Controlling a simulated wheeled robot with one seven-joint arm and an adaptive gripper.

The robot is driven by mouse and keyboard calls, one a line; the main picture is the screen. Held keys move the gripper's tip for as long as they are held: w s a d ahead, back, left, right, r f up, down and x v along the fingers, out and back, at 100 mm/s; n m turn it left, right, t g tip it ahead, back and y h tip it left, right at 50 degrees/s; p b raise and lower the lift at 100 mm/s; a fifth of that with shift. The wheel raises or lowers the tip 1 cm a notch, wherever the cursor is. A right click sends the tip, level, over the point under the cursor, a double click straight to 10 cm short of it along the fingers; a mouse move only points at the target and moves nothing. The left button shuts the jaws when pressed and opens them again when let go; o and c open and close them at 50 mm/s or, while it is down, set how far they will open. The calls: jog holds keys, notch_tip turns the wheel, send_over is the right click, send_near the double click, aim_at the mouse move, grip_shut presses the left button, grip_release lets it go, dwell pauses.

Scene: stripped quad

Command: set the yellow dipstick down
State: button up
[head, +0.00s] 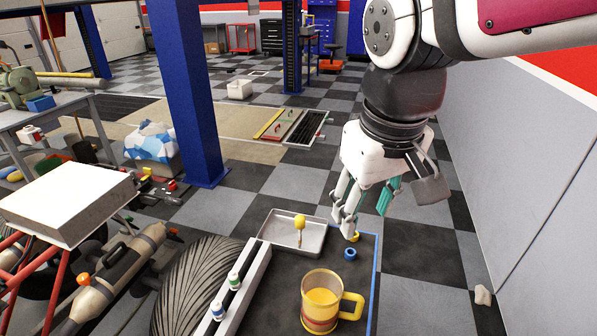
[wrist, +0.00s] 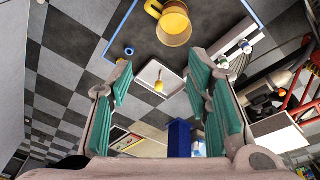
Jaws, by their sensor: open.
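The yellow dipstick (head: 300,222) has a round yellow knob and a short thin shaft. It is in the shallow grey tray (head: 272,232), and I cannot tell if it lies flat or leans. The wrist view also shows the dipstick (wrist: 159,86) and the tray (wrist: 149,77), seen between the fingers. My gripper (head: 366,212) is open and empty, to the right of the tray in the head view and apart from the dipstick. Its teal-padded fingers (wrist: 162,72) are spread wide in the wrist view.
A yellow mug (head: 322,302) stands on the dark blue-edged surface, with a blue ring (head: 350,254) between it and the gripper. A light rail (head: 250,278) with small bottles runs along the left, beside a tyre (head: 190,290). A blue post (head: 188,95) rises behind. A grey wall is right.

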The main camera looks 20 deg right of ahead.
jog(key=s+f+m, duration=0.1)
jog(key=s+f, duration=0.1)
jog(key=s, duration=0.6)
jog(key=shift+s+a+f+t+y, duration=0.2)
jog(key=shift+s+a+t+y, duration=0.05)
jog(key=shift+t+y, duration=0.15)
jog(key=shift+r, duration=0.1)
jog(key=shift+t, duration=0.5)
notch_tip(320, 180, up, 4)
jog(key=p, duration=0.3)
jog(key=shift+r, duration=0.2)
